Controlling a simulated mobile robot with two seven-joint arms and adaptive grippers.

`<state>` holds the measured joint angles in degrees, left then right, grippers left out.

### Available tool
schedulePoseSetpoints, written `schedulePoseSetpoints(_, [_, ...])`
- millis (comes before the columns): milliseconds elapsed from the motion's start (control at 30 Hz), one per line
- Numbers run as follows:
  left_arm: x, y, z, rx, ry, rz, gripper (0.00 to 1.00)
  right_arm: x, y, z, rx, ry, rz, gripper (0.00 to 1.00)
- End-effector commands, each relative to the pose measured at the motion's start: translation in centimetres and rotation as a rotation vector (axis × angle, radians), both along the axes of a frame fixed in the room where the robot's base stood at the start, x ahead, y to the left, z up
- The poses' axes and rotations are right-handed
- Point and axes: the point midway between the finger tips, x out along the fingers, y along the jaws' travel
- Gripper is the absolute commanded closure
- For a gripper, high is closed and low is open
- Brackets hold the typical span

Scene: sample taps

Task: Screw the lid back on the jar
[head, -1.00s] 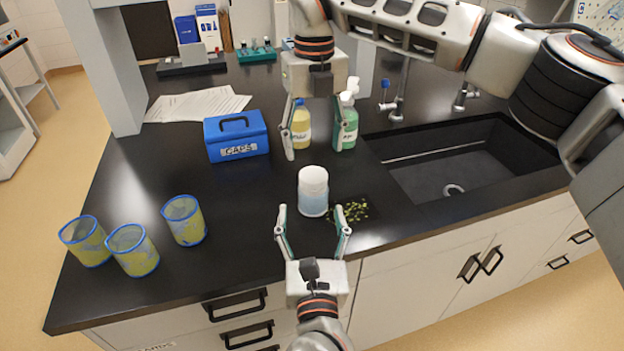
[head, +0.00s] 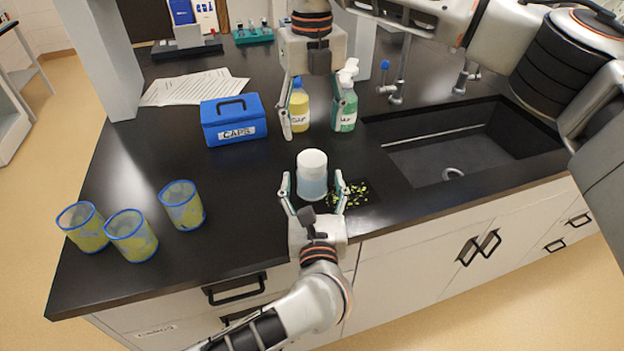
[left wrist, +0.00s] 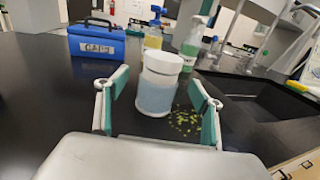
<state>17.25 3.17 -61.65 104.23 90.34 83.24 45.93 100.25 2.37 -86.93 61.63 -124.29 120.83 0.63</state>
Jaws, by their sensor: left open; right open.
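The jar (head: 312,184) stands upright on the black counter, with a translucent bluish body. A white lid (head: 312,160) sits on its top; I cannot tell whether it is screwed tight. In the left wrist view the jar (left wrist: 156,94) stands between and just beyond the finger tips, with its lid (left wrist: 163,62) on top. My left gripper (head: 311,186) is open, its fingers on either side of the jar's lower part, with gaps visible. My right gripper (head: 318,122) is open and empty, pointing down behind the jar, in front of the bottles.
A blue box marked CAPS (head: 233,120) stands behind left. A yellow bottle (head: 299,108) and a green bottle (head: 346,108) stand behind. Yellow-green bits (head: 352,193) lie right of the jar. The sink (head: 455,145) is further right. Three mesh cups (head: 132,236) stand at left.

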Motion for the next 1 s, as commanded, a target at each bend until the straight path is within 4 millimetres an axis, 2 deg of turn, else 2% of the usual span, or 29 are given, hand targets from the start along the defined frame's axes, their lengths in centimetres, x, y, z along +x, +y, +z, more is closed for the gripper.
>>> schedulePoseSetpoints(200, [2.1, 0.1, 0.0, 0.001, -0.001, -0.001, 0.33, 0.0, 0.0, 0.0, 0.0, 0.0, 0.0, 0.41])
schedulePoseSetpoints(567, [2.4, 0.1, 0.0, 0.0, 0.001, 0.0, 0.33, 0.0, 0.0, 0.0, 0.0, 0.0, 0.0, 0.41])
schedulePoseSetpoints(833, [2.4, 0.1, 0.0, 0.0, 0.001, 0.0, 1.0, 0.0, 0.0, 0.0, 0.0, 0.0, 0.0, 0.41])
schedulePoseSetpoints(1000, [2.4, 0.1, 0.0, 0.0, 0.001, -0.001, 1.0, 0.0, 0.0, 0.0, 0.0, 0.0, 0.021, 0.41])
